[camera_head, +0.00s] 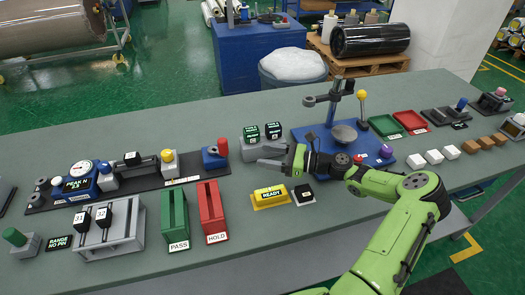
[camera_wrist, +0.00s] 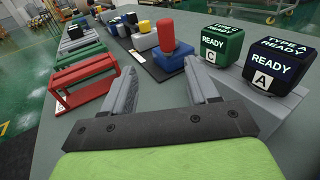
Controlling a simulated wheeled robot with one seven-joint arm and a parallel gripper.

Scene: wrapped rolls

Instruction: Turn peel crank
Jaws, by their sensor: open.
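A red upright handle on a blue block (camera_head: 215,157), which looks like the peel crank, stands at the right end of a black rail. The red handle (camera_wrist: 176,34) also shows in the wrist view, beyond my fingertips. The gauge reading "PEAK N" (camera_head: 78,184) stands at the rail's other end. Between them are a dark clamp-like part (camera_head: 133,159) and a yellow-topped knob (camera_head: 168,157). My gripper (camera_head: 262,157) is open and empty, above the table to the right of the handle. It is apart from the handle, with its fingers (camera_wrist: 162,85) pointing that way.
Green PASS (camera_head: 175,220) and red HOLD (camera_head: 212,213) racks stand in front of the rail. A grey holder with two READY cubes (camera_head: 251,135) is close behind my gripper. A blue stand (camera_head: 310,133) is to the right.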

